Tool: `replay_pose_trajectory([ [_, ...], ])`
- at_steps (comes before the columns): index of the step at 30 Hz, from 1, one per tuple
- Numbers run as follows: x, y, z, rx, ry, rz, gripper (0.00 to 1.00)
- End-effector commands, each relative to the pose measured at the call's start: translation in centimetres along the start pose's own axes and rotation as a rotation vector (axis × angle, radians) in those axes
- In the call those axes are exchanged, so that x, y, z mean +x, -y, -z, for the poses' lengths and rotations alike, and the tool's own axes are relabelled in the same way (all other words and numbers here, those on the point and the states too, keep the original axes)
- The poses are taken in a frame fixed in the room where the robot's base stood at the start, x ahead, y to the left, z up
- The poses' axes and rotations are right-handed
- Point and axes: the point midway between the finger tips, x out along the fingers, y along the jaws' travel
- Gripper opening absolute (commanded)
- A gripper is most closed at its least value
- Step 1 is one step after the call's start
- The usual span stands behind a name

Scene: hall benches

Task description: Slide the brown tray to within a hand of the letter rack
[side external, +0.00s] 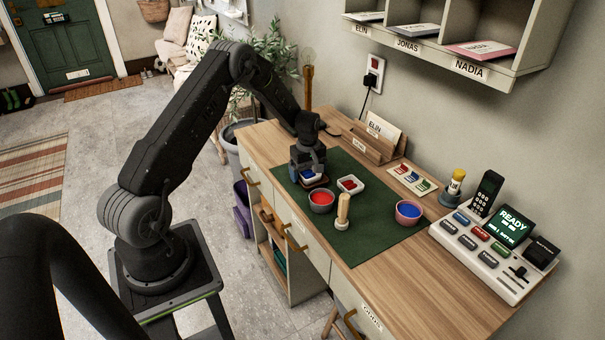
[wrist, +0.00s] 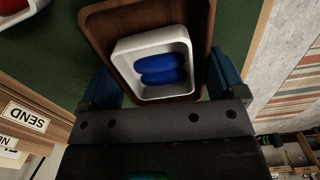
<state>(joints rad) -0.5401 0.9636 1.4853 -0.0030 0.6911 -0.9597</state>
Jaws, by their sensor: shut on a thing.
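The brown tray (side external: 317,184) lies on the green mat near its far left end, mostly hidden under my gripper (side external: 309,172) in the side view. In the wrist view the tray (wrist: 115,20) holds a white dish (wrist: 122,58) with blue pieces (wrist: 160,68) in it. The fingers of my gripper (wrist: 163,85) are on either side of the tray, shut on it. The wooden letter rack (side external: 357,147) stands against the wall, beyond and right of the tray, with letters in it. A wooden edge labelled SEND (wrist: 28,117) shows lower left in the wrist view.
A red-filled bowl (side external: 321,200), a white dish with red pieces (side external: 350,184) and a wooden-handled stamp (side external: 343,212) stand close to the tray on the green mat (side external: 375,236). A blue-filled pink bowl (side external: 408,212) is farther right. A colour card (side external: 412,179) lies right of the rack.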

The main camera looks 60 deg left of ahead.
Motion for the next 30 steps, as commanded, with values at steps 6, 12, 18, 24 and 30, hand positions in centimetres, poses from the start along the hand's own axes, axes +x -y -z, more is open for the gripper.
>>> replay_pose_trajectory([
  [6, 0.1, -2.6, 0.1, 0.001, 0.0, -0.001, 0.64],
  [12, 0.1, -4.9, 0.3, 0.003, 0.0, -0.001, 0.64],
  [18, 0.1, -7.2, 0.4, 0.002, 0.0, 0.0, 0.64],
  [24, 0.1, -9.4, 0.6, 0.001, -0.001, -0.001, 0.64],
  [30, 0.1, -11.3, 0.7, 0.002, 0.0, -0.001, 0.64],
])
